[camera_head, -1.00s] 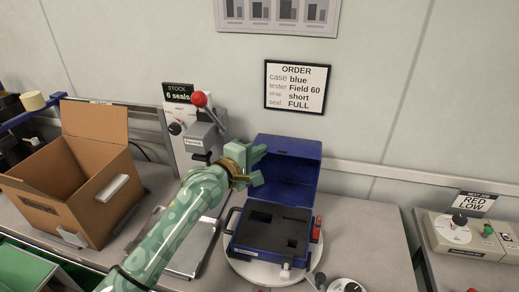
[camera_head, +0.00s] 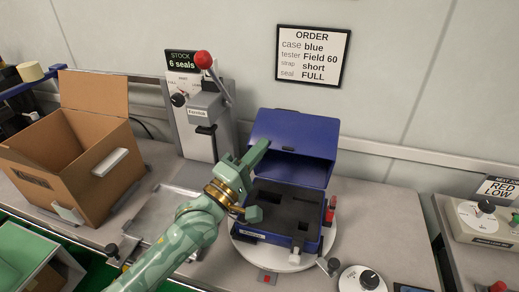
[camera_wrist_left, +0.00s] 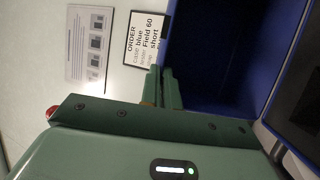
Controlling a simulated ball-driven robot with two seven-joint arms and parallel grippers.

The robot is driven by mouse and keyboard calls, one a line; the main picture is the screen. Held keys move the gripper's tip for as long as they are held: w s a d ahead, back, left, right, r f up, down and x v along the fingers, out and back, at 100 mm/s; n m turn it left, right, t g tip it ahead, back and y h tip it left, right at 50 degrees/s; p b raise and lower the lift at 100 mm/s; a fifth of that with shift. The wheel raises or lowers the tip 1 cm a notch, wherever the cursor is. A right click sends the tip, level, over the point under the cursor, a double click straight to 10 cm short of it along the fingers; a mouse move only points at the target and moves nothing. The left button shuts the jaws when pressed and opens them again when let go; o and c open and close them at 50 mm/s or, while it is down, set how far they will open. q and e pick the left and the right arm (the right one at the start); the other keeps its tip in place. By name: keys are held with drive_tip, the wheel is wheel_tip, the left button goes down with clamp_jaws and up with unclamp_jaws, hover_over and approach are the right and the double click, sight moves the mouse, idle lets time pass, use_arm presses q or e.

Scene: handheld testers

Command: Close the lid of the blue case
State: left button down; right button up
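The blue case (camera_head: 318,240) stands on a round white turntable (camera_head: 243,248), with black foam with cut-outs inside. Its lid (camera_head: 305,130) is raised at the back and leans forward over the base, partly open. The blue of the case also fills the upper right of the left wrist view (camera_wrist_left: 215,45). I cannot tell whether the upper finger touches the lid. My right gripper is not in view.
A grey press (camera_head: 206,112) with a red-knobbed lever stands behind left of the case. An open cardboard box (camera_head: 70,165) is at far left. A black knob (camera_head: 369,279) and a red part (camera_head: 329,214) are at the case's right.

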use_arm(q)
drive_tip(key=shift+f, duration=0.1)
drive_tip(key=c, duration=1.6)
unclamp_jaws()
drive_tip(key=shift+c, duration=0.2)
drive_tip(key=p+v, duration=0.2)
drive_tip(key=v, duration=1.4)
drive_tip(key=shift+s+a, duration=0.1)
drive_tip(key=shift+s, duration=0.05)
